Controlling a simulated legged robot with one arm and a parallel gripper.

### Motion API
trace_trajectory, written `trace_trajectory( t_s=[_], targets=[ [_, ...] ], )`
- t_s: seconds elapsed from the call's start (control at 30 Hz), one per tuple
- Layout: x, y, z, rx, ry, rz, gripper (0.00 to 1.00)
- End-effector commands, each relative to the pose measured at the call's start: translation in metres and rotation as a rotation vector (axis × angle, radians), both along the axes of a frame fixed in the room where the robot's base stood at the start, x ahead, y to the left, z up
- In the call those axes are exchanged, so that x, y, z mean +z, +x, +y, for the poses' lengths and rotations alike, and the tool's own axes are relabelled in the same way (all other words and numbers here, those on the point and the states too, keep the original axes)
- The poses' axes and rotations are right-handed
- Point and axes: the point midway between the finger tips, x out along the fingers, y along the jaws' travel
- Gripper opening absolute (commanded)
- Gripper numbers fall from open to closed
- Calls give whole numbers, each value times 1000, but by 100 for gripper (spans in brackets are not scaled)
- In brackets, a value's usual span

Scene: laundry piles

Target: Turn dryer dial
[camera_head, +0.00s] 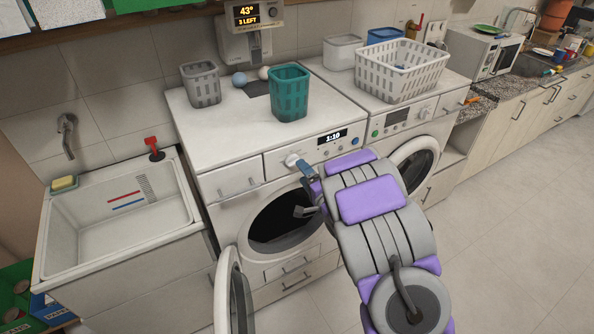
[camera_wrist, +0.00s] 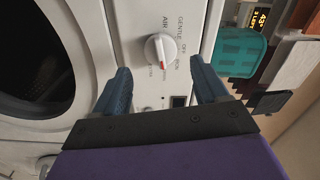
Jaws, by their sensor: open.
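The dryer dial (camera_wrist: 160,50) is a round white knob with a red mark, set in the white control panel with printed settings such as AIR and GENTLE around it. In the wrist view it sits just beyond the gap between my blue fingertips, and neither finger appears to touch it. My gripper (camera_wrist: 156,80) is open and empty. In the head view the dial (camera_head: 292,160) shows at the left of the dryer's panel (camera_head: 358,129), with my gripper (camera_head: 305,168) close beside it. The dryer's lit display (camera_head: 333,136) reads 1:10.
The dryer's round door (camera_head: 233,290) stands open below the panel. A teal basket (camera_head: 289,93) and a grey basket (camera_head: 201,84) stand on top. A second machine (camera_head: 440,105) with a white laundry basket (camera_head: 402,72) is to the right, a sink (camera_head: 112,220) to the left.

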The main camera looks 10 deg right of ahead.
Motion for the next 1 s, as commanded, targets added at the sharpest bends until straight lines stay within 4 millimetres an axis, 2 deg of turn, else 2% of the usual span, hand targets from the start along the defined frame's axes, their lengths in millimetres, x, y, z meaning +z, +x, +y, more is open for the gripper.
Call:
trace_trajectory(
  t_s=[0.13,0.3,0.73,1.0],
  targets=[
    [0,23,8,1,1,-2,73],
    [0,39,13,0,0,0,73],
    [0,46,15,-1,-1,2,73],
    [0,46,15,-1,-1,2,48]
  ],
)
